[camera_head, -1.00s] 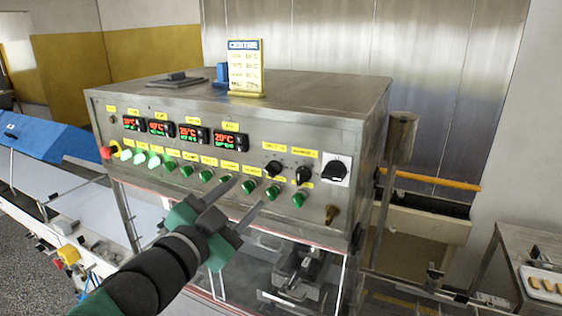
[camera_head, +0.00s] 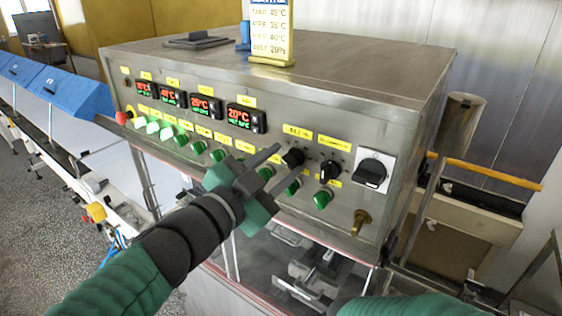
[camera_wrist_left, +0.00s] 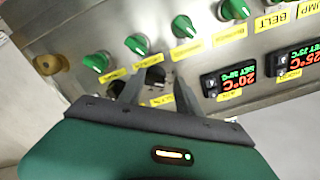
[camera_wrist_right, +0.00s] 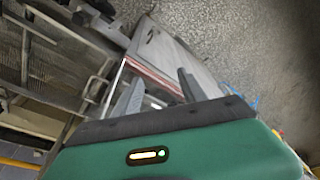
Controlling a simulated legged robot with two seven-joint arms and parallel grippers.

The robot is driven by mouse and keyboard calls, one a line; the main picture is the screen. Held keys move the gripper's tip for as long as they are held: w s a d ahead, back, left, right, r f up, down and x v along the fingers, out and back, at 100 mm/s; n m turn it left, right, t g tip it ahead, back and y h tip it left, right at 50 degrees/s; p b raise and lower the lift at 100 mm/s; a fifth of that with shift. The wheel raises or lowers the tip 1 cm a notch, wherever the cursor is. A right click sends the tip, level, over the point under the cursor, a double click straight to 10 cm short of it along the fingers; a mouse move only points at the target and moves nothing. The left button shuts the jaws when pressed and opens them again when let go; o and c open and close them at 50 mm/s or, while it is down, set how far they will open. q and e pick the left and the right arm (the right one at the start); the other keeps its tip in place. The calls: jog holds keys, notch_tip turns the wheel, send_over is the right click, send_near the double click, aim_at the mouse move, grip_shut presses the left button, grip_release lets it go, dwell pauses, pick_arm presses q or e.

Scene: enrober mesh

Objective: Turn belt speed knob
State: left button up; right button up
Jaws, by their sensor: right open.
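The machine's steel control panel carries two black rotary knobs, the left one (camera_head: 293,157) and the right one (camera_head: 330,170), under yellow labels too blurred to read surely. My left gripper (camera_head: 287,161) is open at the left black knob, one fingertip on either side of it in the picture. In the left wrist view a black knob (camera_wrist_left: 155,77) shows between the two spread fingers; contact cannot be told. My right gripper (camera_wrist_right: 159,85) is open and empty in its wrist view, away from the panel; the head view shows only my right arm at the bottom edge.
Green knobs (camera_head: 322,199) line the panel below and left. A large black switch on a white plate (camera_head: 372,172), red displays (camera_head: 204,106), a red button (camera_head: 123,117) and a brass fitting (camera_head: 361,222) are also there. A sign (camera_head: 271,30) stands on top.

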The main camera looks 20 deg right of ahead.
pick_arm(q)
jog(key=shift+s+r, duration=0.15)
jog(key=shift+r, duration=0.05)
jog(key=shift+c, duration=1.1)
jog(key=shift+s+d+r, duration=0.1)
jog(key=shift+s+d, duration=0.2)
jog(key=shift+d, duration=0.25)
grip_shut()
jog(key=shift+w+a, duration=0.1)
jog(key=shift+a, duration=0.05)
jog(key=shift+f+m+b, duration=0.25)
jog(key=shift+m+b, duration=0.3)
jog(key=shift+m, duration=0.05)
jog(key=shift+m+b, duration=0.35)
jog(key=shift+m, duration=0.25)
jog(key=shift+r+m, duration=0.15)
jog(key=shift+m, duration=0.25)
jog(key=shift+o, duration=1.9)
grip_release()
jog(key=shift+o, duration=1.1)
jog(key=shift+w, duration=0.1)
jog(key=shift+w+d, duration=0.15)
jog(key=shift+d, duration=0.1)
pick_arm(e)
jog(key=shift+s+d+f, duration=0.15)
jog(key=shift+d+f, duration=0.35)
jog(key=shift+f, duration=0.35)
